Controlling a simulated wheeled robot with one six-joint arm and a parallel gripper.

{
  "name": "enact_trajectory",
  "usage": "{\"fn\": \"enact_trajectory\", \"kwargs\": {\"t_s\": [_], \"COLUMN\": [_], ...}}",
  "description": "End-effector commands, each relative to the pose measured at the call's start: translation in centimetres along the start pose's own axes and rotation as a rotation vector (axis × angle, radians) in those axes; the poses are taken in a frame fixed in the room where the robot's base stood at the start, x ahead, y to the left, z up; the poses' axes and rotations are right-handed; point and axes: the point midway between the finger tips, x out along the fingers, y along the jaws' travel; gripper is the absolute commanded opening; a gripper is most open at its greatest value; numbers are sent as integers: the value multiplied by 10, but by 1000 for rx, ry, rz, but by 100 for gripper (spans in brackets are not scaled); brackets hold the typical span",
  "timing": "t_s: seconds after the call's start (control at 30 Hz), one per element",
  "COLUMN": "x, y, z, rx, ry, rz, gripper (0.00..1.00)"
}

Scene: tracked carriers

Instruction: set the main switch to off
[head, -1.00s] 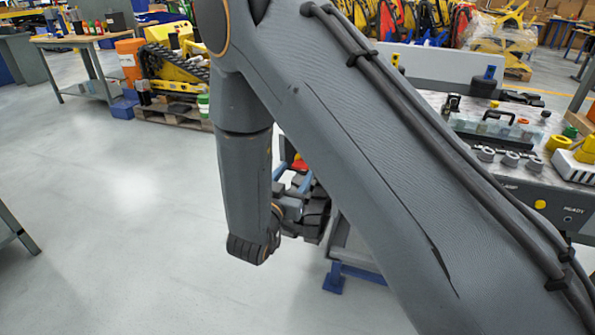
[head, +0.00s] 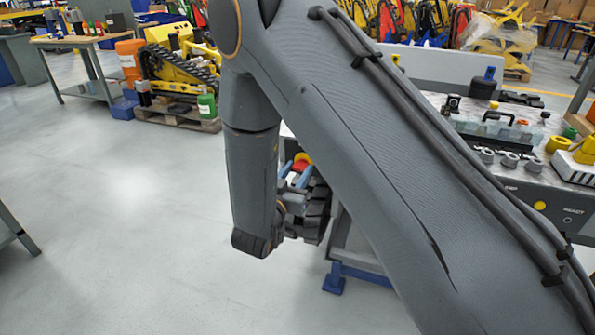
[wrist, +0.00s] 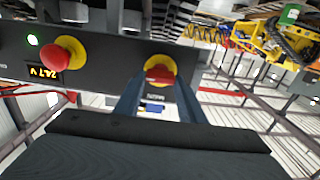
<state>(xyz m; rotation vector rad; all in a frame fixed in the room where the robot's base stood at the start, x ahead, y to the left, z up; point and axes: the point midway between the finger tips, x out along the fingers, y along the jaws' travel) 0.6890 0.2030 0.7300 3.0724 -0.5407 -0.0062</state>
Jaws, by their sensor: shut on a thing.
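The main switch (wrist: 160,73) is a red handle on a round yellow plate, on a dark panel in the wrist view. Its handle lies roughly level across the plate in that picture. My gripper (wrist: 159,76) has its two blue-grey fingers on either side of the handle, shut on it. In the head view my gripper (head: 297,174) shows partly behind my arm, with a bit of red and yellow at its fingertips. The label by the switch is partly hidden and I cannot read its setting.
Open floor (head: 120,220) lies at left.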

Motion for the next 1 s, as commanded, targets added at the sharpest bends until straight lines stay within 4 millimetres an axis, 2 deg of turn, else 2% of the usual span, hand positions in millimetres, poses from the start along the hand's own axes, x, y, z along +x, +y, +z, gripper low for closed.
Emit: {"fn": "enact_trajectory", "kwargs": {"t_s": [0.37,1.0], "x": [-1,-1], "y": [-1,-4], "z": [-3,-1], "rx": [-221,-828], "ry": [0,1], "rz": [0,-1], "gripper": [14,14]}}
